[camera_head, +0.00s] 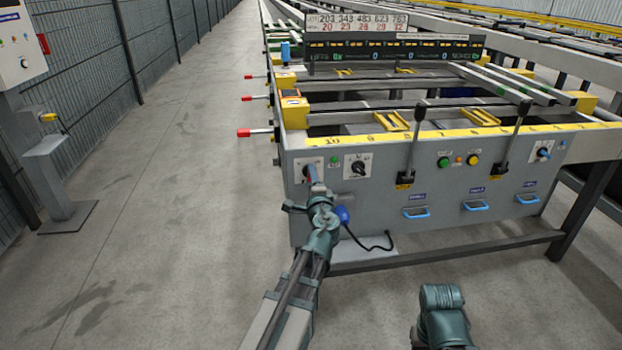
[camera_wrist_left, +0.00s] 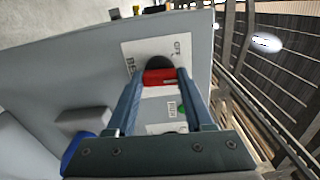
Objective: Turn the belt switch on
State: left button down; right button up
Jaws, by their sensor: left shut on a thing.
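The belt switch is on the left end of the grey panel. In the head view its pale plate (camera_head: 300,167) shows beside my gripper's tip. In the left wrist view the switch has a red handle (camera_wrist_left: 160,77) on a dark round base (camera_wrist_left: 160,62). Its white plate (camera_wrist_left: 134,50) shows "OFF" and part of a word starting "BE". My left gripper (camera_head: 313,174) reaches the panel from the front and is shut on the red handle, one finger on each side. The handle's exact angle is hard to tell. My right gripper is out of view; only part of that arm shows.
To the right on the panel (camera_head: 385,215) are a black rotary knob (camera_head: 358,168), two black levers (camera_head: 413,142) (camera_head: 513,140), a green button (camera_head: 443,162) and blue handles (camera_head: 417,213). Red-tipped handles (camera_head: 244,132) stick out left.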

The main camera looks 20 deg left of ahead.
pick_arm(q)
jog(key=shift+m, duration=4.1)
jog(key=shift+c, duration=1.4)
grip_release()
jog(key=shift+s, duration=0.1)
